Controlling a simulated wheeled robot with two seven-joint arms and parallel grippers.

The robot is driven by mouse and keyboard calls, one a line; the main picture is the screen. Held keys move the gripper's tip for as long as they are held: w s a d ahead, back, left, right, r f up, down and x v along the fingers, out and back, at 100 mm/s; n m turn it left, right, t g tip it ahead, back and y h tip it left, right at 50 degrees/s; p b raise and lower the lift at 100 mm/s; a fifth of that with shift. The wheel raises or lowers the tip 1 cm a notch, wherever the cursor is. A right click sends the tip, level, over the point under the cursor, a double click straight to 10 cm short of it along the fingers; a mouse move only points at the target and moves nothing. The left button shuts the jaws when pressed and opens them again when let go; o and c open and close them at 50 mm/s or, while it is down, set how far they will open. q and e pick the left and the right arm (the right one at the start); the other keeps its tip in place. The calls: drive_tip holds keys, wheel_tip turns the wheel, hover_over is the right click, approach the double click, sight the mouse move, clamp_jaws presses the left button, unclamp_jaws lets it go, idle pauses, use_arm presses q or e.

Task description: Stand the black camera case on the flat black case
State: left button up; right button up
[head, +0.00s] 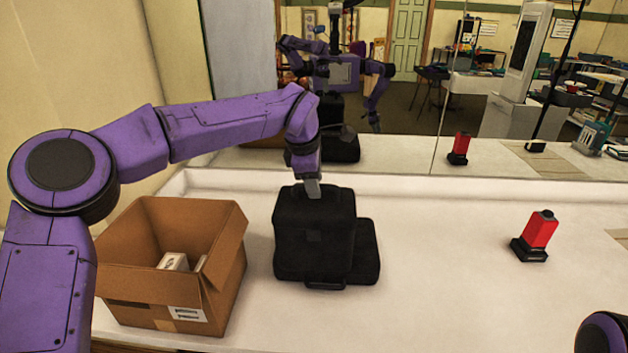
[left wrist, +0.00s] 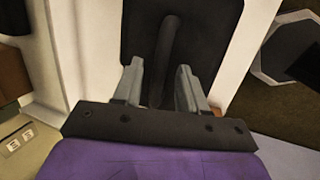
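The black camera case (head: 314,232) is upright on the left part of the flat black case (head: 366,252), whose right side and front handle show. They look to be touching, but the dark seam is hard to make out. My left gripper (head: 313,190) points down at the top of the camera case. In the left wrist view its two fingers (left wrist: 160,88) stand apart on either side of the dark handle (left wrist: 168,45), with gaps showing beside it. My right gripper is out of view.
An open cardboard box (head: 215,290) with small white boxes inside stands left of the cases. A red item on a black base (head: 536,238) stands at the right. The white table between is clear. A mirror behind the table reflects me and the room.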

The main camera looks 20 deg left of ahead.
use_arm(q)
drive_tip(key=shift+r, duration=0.15)
drive_tip(key=v, duration=1.2)
